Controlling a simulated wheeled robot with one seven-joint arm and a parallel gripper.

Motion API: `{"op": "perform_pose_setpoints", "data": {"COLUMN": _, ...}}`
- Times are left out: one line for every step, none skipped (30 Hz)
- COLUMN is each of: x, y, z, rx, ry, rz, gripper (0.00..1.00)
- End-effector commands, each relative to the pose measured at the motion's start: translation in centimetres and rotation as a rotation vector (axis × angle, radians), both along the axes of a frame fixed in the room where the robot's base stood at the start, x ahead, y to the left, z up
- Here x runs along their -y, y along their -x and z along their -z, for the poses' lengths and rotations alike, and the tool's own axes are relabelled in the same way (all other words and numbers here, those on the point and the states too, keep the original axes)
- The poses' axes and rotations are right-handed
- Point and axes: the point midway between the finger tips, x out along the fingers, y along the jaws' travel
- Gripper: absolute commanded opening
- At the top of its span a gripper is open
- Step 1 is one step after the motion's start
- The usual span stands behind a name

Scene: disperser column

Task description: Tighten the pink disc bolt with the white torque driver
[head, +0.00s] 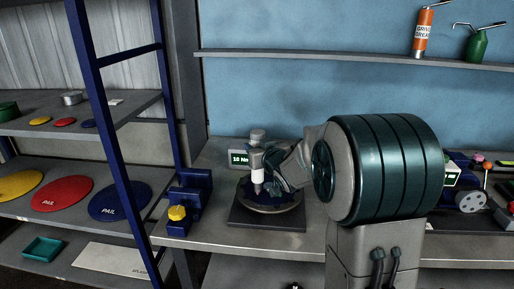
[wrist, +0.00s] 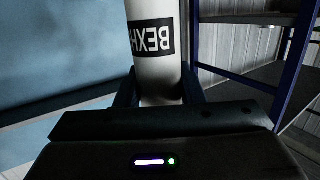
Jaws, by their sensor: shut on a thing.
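In the wrist view the driver (wrist: 155,70) is a white cylinder with a black label between my two dark fingers (wrist: 160,92). The driver's lower end is above or on the disc; I cannot tell whether it touches. The pink disc bolt cannot be made out; the driver and my gripper cover part of the disc.
A display reading "10 Nm" (head: 240,158) stands just behind the driver. A blue fixture with a yellow knob (head: 177,213) is to the left. A blue-framed rack (head: 112,130) with coloured lids stands farther left. Small parts, including a wheeled item (head: 471,200), lie right of my arm.

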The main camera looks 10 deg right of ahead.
Motion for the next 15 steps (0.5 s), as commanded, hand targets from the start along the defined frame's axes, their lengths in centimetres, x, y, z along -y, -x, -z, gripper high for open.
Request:
{"op": "perform_pose_setpoints", "data": {"x": -0.02, "y": -0.03, "z": -0.21, "rx": 0.006, "ry": 0.0, "rz": 0.0, "gripper": 0.12}}
{"op": "perform_pose_setpoints", "data": {"x": -0.01, "y": -0.04, "z": -0.19, "rx": 0.006, "ry": 0.0, "rz": 0.0, "gripper": 0.12}}
{"op": "perform_pose_setpoints", "data": {"x": -0.01, "y": -0.03, "z": -0.14, "rx": 0.005, "ry": 0.0, "rz": 0.0, "gripper": 0.12}}
{"op": "perform_pose_setpoints", "data": {"x": -0.01, "y": -0.04, "z": -0.11, "rx": 0.006, "ry": 0.0, "rz": 0.0, "gripper": 0.12}}
{"op": "perform_pose_setpoints", "data": {"x": -0.01, "y": -0.03, "z": -0.08, "rx": 0.006, "ry": 0.0, "rz": 0.0, "gripper": 0.12}}
{"op": "perform_pose_setpoints", "data": {"x": -0.01, "y": -0.03, "z": -0.02, "rx": 0.006, "ry": 0.0, "rz": 0.0, "gripper": 0.12}}
{"op": "perform_pose_setpoints", "data": {"x": -0.01, "y": -0.04, "z": 0.01, "rx": 0.006, "ry": 0.0, "rz": 0.0, "gripper": 0.12}}
{"op": "perform_pose_setpoints", "data": {"x": -0.01, "y": -0.03, "z": 0.05, "rx": 0.006, "ry": 0.0, "rz": 0.0, "gripper": 0.12}}
{"op": "perform_pose_setpoints", "data": {"x": -0.01, "y": -0.04, "z": 0.09, "rx": 0.006, "ry": 0.0, "rz": 0.0, "gripper": 0.12}}
{"op": "perform_pose_setpoints", "data": {"x": -0.01, "y": -0.03, "z": 0.12, "rx": 0.006, "ry": 0.0, "rz": 0.0, "gripper": 0.12}}
{"op": "perform_pose_setpoints", "data": {"x": -0.01, "y": -0.04, "z": 0.15, "rx": 0.006, "ry": 0.0, "rz": 0.0, "gripper": 0.12}}
{"op": "perform_pose_setpoints", "data": {"x": -0.01, "y": -0.03, "z": 0.19, "rx": 0.006, "ry": 0.0, "rz": 0.0, "gripper": 0.12}}
{"op": "perform_pose_setpoints", "data": {"x": -0.01, "y": -0.04, "z": 0.22, "rx": 0.006, "ry": 0.0, "rz": 0.0, "gripper": 0.12}}
{"op": "perform_pose_setpoints", "data": {"x": -0.01, "y": -0.03, "z": 0.25, "rx": 0.006, "ry": 0.0, "rz": 0.0, "gripper": 0.12}}
{"op": "perform_pose_setpoints", "data": {"x": -0.01, "y": -0.03, "z": 0.29, "rx": 0.006, "ry": 0.0, "rz": 0.0, "gripper": 0.12}}
